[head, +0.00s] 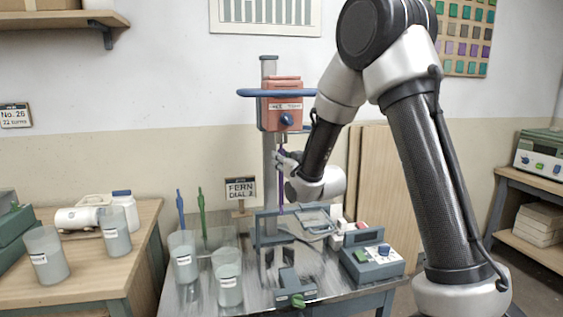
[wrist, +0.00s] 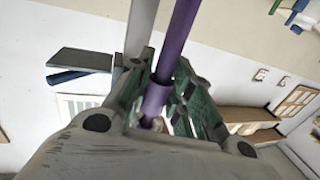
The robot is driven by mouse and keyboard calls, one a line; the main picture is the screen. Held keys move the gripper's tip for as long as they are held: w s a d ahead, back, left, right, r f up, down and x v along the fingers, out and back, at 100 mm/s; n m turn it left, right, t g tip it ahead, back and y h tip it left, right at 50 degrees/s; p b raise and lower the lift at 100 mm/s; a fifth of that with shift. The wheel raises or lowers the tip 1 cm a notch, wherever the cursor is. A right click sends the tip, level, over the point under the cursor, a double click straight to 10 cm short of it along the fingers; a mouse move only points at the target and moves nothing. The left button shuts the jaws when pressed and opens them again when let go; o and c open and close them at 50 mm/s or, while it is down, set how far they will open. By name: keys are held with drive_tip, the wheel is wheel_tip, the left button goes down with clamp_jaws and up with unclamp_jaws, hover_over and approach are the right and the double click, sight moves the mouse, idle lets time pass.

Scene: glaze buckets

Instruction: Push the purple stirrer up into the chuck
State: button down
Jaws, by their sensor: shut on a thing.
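The purple stirrer (head: 281,192) stands upright under the red mixer head (head: 280,110). My gripper (head: 283,160) is shut on its upper part, just below the chuck (head: 283,136). In the wrist view, the purple stirrer (wrist: 181,35) runs between the green fingers of my gripper (wrist: 165,95), with a thicker collar near the fingers. The stirrer's upper tip is close under the chuck; I cannot tell whether it is inside it.
A blue stirrer (head: 181,208) and a green stirrer (head: 201,210) stand at the left of the metal bench. Glaze buckets (head: 228,285) stand in front of them. A blue-framed stand (head: 268,240) and a grey control box (head: 372,265) are below my gripper. The mixer's grey column (head: 268,185) is close left.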

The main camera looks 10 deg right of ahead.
drive_tip(key=shift+r, duration=0.4)
idle(0.3)
drive_tip(key=c, duration=1.2)
unclamp_jaws()
